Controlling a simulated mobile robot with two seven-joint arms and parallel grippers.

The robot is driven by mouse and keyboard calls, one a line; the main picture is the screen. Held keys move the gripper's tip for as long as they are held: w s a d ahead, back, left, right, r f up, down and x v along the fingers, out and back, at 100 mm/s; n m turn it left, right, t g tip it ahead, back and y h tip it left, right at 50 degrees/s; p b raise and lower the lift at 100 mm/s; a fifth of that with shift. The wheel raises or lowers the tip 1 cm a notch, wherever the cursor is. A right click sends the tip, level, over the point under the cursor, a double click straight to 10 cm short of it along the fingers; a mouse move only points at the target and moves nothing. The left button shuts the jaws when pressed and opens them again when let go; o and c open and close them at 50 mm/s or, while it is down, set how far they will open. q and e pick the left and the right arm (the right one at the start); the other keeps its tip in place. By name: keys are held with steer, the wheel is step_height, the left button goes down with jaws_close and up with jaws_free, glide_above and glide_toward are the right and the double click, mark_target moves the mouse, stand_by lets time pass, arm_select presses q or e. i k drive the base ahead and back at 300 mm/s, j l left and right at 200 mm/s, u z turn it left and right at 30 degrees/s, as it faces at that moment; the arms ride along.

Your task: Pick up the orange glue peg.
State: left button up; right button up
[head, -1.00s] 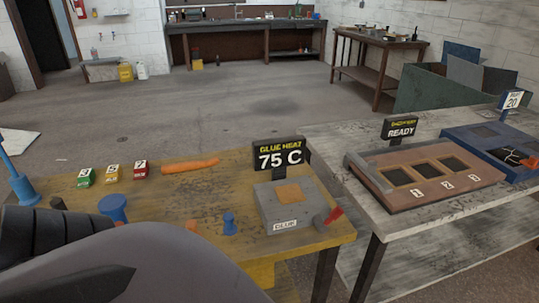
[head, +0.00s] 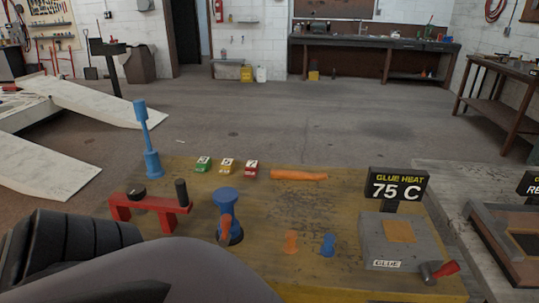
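A small orange peg (head: 291,242) stands upright on the yellow-brown bench top (head: 272,215), near its front middle. A similar small blue peg (head: 328,244) stands just to its right. The orange peg is in full view and nothing touches it. A grey and black link of my own arm fills the lower left of the head view. Neither of my grippers shows.
A grey glue box (head: 388,238) with a red-handled lever stands right. A long orange piece (head: 299,175) lies behind.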

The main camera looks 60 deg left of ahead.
mark_target(291, 247)
steer(key=u, duration=1.4)
